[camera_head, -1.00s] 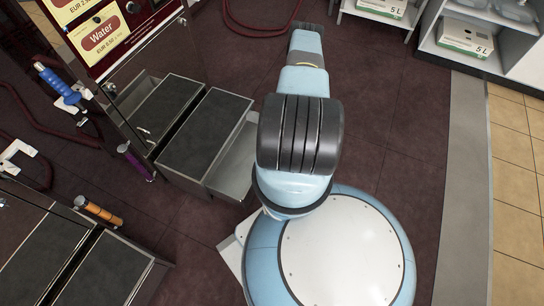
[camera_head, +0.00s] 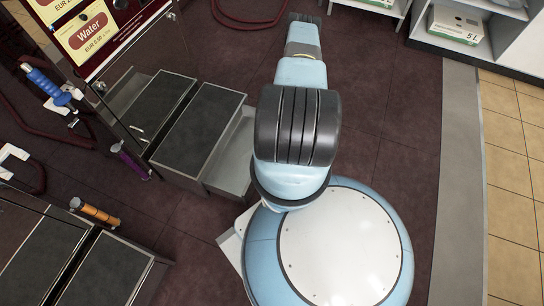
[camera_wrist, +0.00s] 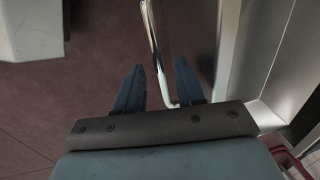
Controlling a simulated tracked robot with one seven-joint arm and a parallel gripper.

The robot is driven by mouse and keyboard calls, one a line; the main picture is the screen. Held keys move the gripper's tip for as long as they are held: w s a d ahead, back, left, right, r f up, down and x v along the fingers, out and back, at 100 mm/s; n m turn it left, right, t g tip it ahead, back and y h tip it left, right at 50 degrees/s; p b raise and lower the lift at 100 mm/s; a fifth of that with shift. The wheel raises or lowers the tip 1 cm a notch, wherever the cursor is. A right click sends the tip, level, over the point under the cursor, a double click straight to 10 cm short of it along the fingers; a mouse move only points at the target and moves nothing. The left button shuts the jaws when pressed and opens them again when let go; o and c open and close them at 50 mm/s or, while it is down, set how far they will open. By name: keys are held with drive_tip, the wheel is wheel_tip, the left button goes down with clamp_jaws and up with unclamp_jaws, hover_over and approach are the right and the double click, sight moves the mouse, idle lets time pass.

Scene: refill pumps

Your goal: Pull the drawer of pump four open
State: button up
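In the wrist view, my gripper (camera_wrist: 159,68) is open, its two blue fingers apart. A chrome bar handle (camera_wrist: 152,35) runs down between the fingers, with visible gaps on both sides, and bends near the finger bases. I cannot tell which pump it belongs to. No pump number is readable. My arm covers the middle of the head view, and my gripper's fingers cannot be made out there.
Pale grey panels (camera_wrist: 285,45) stand close at the right in the wrist view; a light block (camera_wrist: 28,30) is at upper left. In the head view, another dark-topped unit (camera_head: 110,275) is at lower left and shelves with a box (camera_head: 457,24) at upper right. Floor right of my arm is clear.

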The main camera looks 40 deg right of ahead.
wheel_tip(320, 180, up, 13)
drive_tip(key=s+d, duration=0.1)
drive_tip(key=s, duration=0.1)
drive_tip(key=shift+s+d+r, duration=0.15)
drive_tip(key=shift+d+r, duration=0.05)
idle(0.4)
idle(0.5)
